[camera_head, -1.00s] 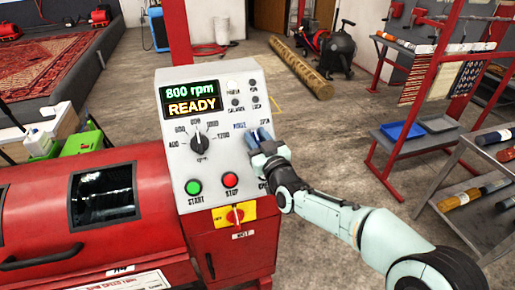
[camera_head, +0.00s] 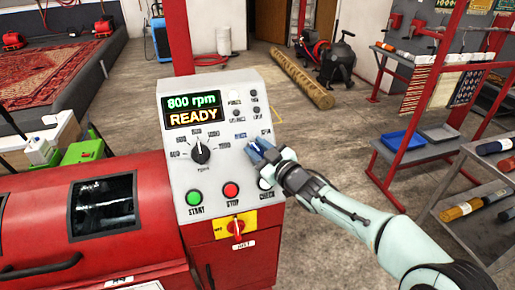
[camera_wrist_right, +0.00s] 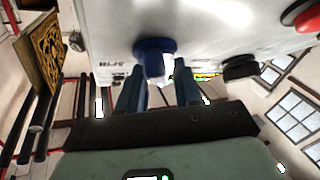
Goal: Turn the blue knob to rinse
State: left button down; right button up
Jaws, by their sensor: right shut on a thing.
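The blue knob (camera_wrist_right: 154,60) is on the light control panel (camera_head: 222,165) of a red machine. In the right wrist view, the two fingers of the right gripper (camera_wrist_right: 160,88) are shut on the knob's grip, one on each side. The label SPIN shows beside the knob in that view. Which mark the knob points to cannot be told. My left gripper is in no view.
The display (camera_head: 193,108) reads 800 rpm READY. A black dial (camera_head: 200,152), a green START button (camera_head: 194,197), a red STOP button (camera_head: 231,191), a CHECK button (camera_head: 265,184) and a red-yellow switch (camera_head: 236,227) are close by. A shelf rack (camera_head: 425,150) stands right.

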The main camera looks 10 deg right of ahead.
jog(key=shift+d+f, duration=0.1)
jog(key=shift+f, duration=0.45)
jog(key=o, duration=0.7)
jog(key=shift+r, duration=0.25)
jog(key=v, duration=1.3)
jog(key=shift+s+d, duration=0.1)
jog(key=shift+s, duration=0.05)
